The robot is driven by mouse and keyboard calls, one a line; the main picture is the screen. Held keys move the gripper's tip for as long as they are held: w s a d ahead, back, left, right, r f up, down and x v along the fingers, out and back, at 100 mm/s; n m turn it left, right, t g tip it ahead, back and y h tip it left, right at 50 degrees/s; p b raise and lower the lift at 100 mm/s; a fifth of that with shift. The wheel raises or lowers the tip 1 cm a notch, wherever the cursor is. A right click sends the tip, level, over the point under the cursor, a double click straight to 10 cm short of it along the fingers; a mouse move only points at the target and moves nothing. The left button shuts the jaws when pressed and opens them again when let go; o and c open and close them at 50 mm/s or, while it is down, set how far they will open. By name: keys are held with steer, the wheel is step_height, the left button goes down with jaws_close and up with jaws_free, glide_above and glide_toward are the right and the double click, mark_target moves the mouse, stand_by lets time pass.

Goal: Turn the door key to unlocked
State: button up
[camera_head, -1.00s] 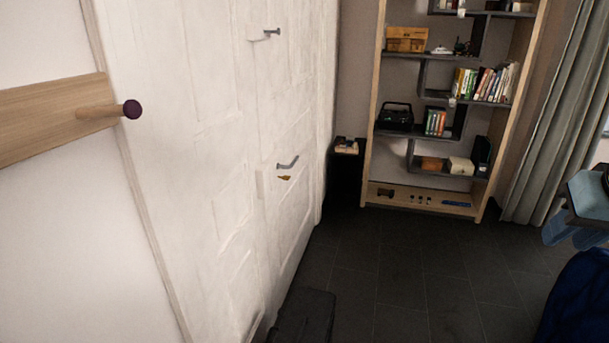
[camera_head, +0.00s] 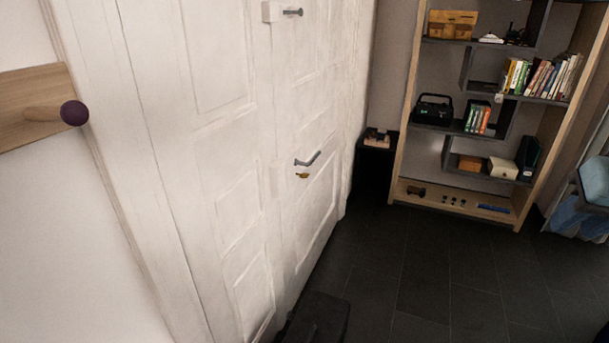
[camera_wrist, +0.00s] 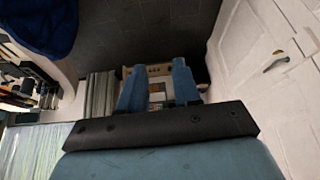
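The door key (camera_head: 302,176) is a small brass-coloured piece just below the lever handle (camera_head: 308,159) on the white door (camera_head: 225,130). The key's exact angle is too small to tell. In the wrist view the door handle (camera_wrist: 275,62) shows at the upper right, and the key is hard to make out there. My gripper (camera_wrist: 158,75) shows in the wrist view with its two blue fingers apart and nothing between them. It is away from the key, with the door to its right. My gripper is not in the head view.
A wooden peg (camera_head: 60,113) sticks out from a wall board at the left. A shelf unit (camera_head: 455,202) with books stands at the back right. A small dark stand (camera_head: 376,160) is beside the door.

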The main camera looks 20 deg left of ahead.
steer(key=shift+a, duration=0.25)
steer(key=w+a+f+n+g+y, duration=0.2)
steer(key=w+a+f+g+y, duration=0.15)
steer(key=w+a, duration=0.9)
steer(key=w+a+f+n+g+y, duration=0.25)
steer(key=w+a+f+y, duration=0.25)
steer(key=w+a, duration=0.8)
steer(key=m+t+y, duration=0.2)
steer(key=m+y, duration=0.3)
steer(key=y, duration=0.5)
glide_toward(305, 174)
steer(key=shift+h, duration=0.25)
steer(key=a, duration=0.9)
steer(key=shift+w+a, duration=0.3)
steer(key=shift+a, duration=0.1)
steer(key=shift+c, duration=0.3)
